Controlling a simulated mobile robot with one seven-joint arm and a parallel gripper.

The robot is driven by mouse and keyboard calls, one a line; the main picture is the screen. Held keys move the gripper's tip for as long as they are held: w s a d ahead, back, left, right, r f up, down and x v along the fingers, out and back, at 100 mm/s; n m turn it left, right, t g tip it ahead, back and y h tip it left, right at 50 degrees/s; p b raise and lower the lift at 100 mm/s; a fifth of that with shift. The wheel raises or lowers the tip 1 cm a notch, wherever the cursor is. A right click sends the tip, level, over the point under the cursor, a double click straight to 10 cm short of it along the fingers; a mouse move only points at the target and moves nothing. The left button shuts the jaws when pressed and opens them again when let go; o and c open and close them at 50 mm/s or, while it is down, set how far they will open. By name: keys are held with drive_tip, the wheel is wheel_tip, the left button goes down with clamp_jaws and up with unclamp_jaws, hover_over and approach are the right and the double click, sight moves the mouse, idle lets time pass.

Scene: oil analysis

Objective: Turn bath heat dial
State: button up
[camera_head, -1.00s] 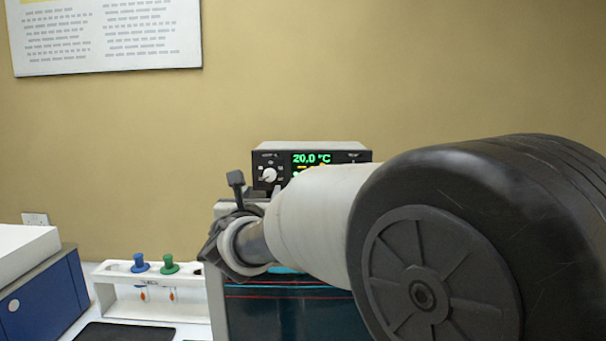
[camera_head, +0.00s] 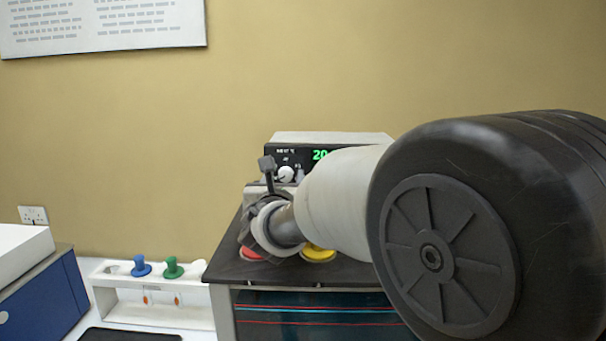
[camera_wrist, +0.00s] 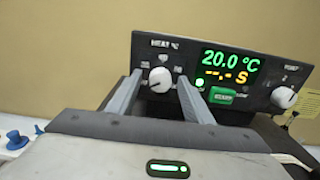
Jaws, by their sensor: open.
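The bath heat dial (camera_wrist: 160,79) is a white round knob on the left of a black control panel, under the word HEAT. It also shows in the head view (camera_head: 286,173), just beyond my gripper. My gripper (camera_wrist: 155,92) is open, and its two grey fingers point at the panel, one to each side of the dial in the picture. I cannot tell whether they touch it. The display (camera_wrist: 228,68) reads 20.0 °C in green, with dashes and an S in yellow below. In the head view my arm hides much of the panel.
A second white knob (camera_wrist: 284,97) is at the panel's right, and a green button (camera_wrist: 222,95) lies under the display. The bath's dark top has a red and a yellow cap (camera_head: 318,254). A white rack (camera_head: 150,296) with blue and green stoppers stands left.

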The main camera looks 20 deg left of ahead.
drive_tip(key=c, duration=1.1)
drive_tip(key=shift+o, duration=0.2)
